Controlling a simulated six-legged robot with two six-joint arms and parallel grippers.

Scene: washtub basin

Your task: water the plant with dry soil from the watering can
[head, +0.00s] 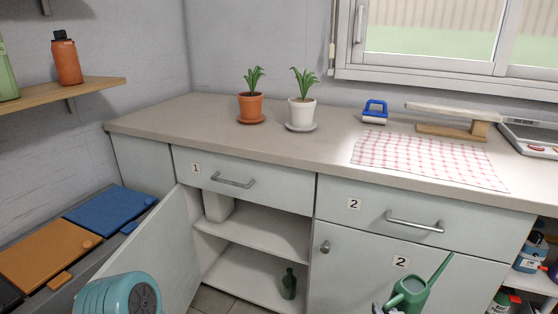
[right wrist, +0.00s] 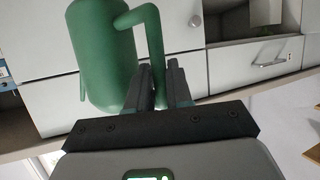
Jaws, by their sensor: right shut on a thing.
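My right gripper (head: 384,308) is at the bottom of the head view, beside the green watering can (head: 409,291), in front of the lower door marked 2. In the right wrist view the fingers (right wrist: 164,84) are shut on the handle of the watering can (right wrist: 103,55). The can's long spout points up and right in the head view. A plant in an orange pot (head: 251,107) and a plant in a white pot (head: 301,113) stand on saucers at the back of the counter. Their soil is too small to judge. My left gripper is not in view.
The counter (head: 185,118) is clear around the pots. The lower left cabinet door (head: 158,255) stands open; a green bottle (head: 288,284) is inside.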

